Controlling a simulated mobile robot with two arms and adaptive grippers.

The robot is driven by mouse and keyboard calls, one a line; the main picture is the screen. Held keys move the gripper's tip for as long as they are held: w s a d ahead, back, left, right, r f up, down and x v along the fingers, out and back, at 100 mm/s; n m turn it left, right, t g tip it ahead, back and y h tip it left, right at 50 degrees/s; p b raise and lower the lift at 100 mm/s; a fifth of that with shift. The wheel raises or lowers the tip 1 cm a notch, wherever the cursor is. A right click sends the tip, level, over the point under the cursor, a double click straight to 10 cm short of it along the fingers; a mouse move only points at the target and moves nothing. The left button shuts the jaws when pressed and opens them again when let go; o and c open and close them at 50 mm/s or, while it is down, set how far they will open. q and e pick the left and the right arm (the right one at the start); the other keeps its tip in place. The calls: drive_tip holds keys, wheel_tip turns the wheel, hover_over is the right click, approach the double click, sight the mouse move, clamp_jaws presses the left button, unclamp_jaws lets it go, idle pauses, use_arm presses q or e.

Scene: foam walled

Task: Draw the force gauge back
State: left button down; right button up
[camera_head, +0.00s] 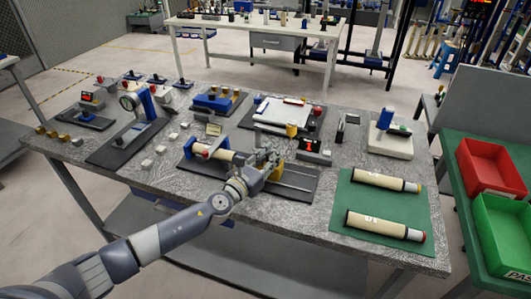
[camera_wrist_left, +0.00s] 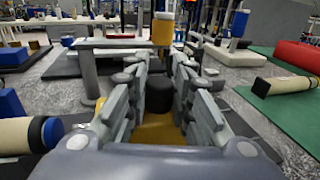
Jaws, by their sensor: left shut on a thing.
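A black test stand (camera_head: 292,180) with a metal rail lies at the front middle of the grey table. A yellow carriage (camera_head: 277,172), which seems to be the force gauge's, sits on it at my left gripper (camera_head: 262,162). In the left wrist view, the left gripper (camera_wrist_left: 159,88) is shut on a black knob (camera_wrist_left: 159,95) above the yellow body (camera_wrist_left: 158,130). A cream cylinder (camera_head: 218,151) with a blue end lies in the stand, left of the gripper; it also shows in the wrist view (camera_wrist_left: 18,137). The gripper hides part of the carriage. My right gripper is out of view.
A box with a red display (camera_head: 311,146) stands behind the stand. Two cream cylinders (camera_head: 385,180) (camera_head: 385,225) lie on a green mat (camera_head: 348,202) to the right. A red bin (camera_head: 490,168) and a green bin (camera_head: 503,233) stand farther right. Other fixtures fill the table's left and back.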

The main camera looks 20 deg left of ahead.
use_arm(q)
drive_tip(key=d, duration=0.3)
drive_tip(key=shift+s+d+p, duration=0.1)
drive_tip(key=shift+d+p, duration=0.3)
drive_tip(key=c, duration=1.7)
unclamp_jaws()
drive_tip(key=o, duration=0.3)
drive_tip(key=shift+d, duration=0.15)
drive_tip(key=shift+s+a, duration=0.2)
drive_tip(key=shift+a, duration=0.05)
drive_tip(key=v, duration=1.1)
drive_tip(key=shift+s, duration=0.2)
